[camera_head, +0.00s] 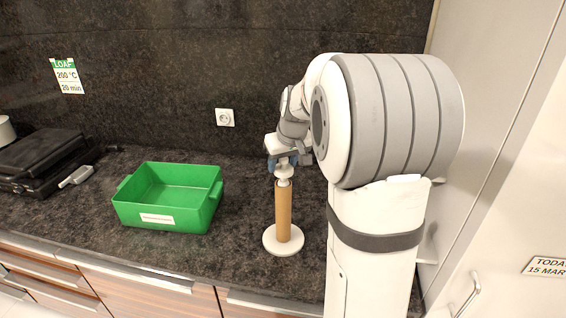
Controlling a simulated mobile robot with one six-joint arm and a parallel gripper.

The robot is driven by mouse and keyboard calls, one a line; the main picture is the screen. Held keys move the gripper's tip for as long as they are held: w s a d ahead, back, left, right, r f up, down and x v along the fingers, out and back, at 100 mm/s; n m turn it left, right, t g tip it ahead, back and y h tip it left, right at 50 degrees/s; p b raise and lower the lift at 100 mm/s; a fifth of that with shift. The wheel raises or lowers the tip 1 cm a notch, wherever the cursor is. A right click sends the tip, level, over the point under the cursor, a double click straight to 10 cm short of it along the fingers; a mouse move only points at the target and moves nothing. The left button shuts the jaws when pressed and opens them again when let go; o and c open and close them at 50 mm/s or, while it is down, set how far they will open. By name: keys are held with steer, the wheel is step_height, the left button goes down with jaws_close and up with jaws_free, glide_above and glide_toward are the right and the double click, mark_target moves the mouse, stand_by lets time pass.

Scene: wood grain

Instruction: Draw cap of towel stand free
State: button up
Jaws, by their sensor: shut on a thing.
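The towel stand (283,240) stands upright on the dark countertop, with a round white base and a brown cylinder around its post. The white cap (284,172) is at the top of the stand. My gripper (283,164) points down from above and is shut on the cap. The fingers partly hide the cap, and I cannot tell whether it is still seated on the post.
A green open bin (122,207) with a white label stands left of the stand. A black appliance (40,160) is at the far left. My arm fills the right side, near a pale cabinet panel (490,120). The counter between bin and stand is clear.

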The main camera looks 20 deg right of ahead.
steer(key=shift+r, duration=0.1)
steer(key=shift+r+p, duration=1.15)
steer(key=shift+r, duration=0.8)
steer(key=shift+f, duration=0.15)
